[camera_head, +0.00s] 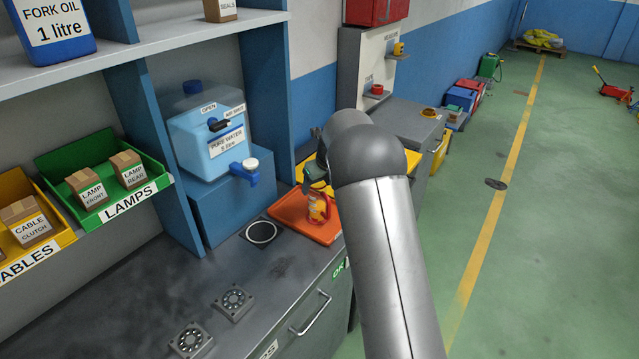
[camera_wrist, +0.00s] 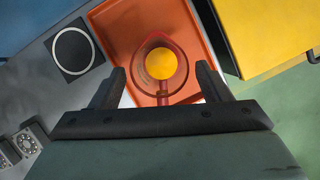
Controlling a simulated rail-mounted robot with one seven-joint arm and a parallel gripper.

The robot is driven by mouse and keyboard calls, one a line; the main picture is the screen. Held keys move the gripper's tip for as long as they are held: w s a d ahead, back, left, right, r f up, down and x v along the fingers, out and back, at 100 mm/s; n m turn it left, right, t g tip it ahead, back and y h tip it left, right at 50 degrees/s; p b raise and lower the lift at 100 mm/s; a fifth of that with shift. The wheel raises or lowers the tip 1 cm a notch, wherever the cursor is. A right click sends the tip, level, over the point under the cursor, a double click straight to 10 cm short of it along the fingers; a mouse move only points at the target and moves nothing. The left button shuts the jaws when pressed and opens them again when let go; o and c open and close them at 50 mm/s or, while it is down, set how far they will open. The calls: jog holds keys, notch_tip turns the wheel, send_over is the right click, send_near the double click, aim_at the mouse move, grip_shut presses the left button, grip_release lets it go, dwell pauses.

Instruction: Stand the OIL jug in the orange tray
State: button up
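The orange tray (camera_head: 292,216) lies on the grey bench, and it also shows in the wrist view (camera_wrist: 118,25). A clear jug (camera_head: 318,209) with a red rim and handle and yellow-orange contents appears upright in the tray. I cannot read its label. The wrist view looks down into the jug (camera_wrist: 160,62), with its red handle towards me. My gripper (camera_wrist: 161,85) is open, its dark fingers wide apart on either side of the handle and apart from it. In the head view my gripper (camera_head: 316,176) is just above the jug, partly hidden by my arm.
A black square with a white ring (camera_head: 261,233) lies left of the tray. A blue water container (camera_head: 208,140) with a tap stands behind on a blue block. A yellow surface (camera_wrist: 275,35) borders the tray's right side. Two round fittings (camera_head: 233,300) sit on the front bench.

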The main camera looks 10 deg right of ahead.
jog(key=b+v, duration=0.2)
jog(key=v, duration=1)
jog(key=shift+r, duration=0.2)
jog(key=s+a+f+n+g, duration=0.1)
jog(key=s+f+n, duration=0.2)
jog(key=s+n, duration=1.3)
jog(key=s+a+f+n+g+h, duration=0.1)
jog(key=s+f+n+g, duration=0.1)
jog(key=s+n, duration=1.4)
jog(key=s+f, duration=0.1)
jog(key=s, duration=0.9)
jog(key=shift+a+h, duration=0.3)
jog(key=shift+f, duration=0.1)
jog(key=shift+f, duration=0.15)
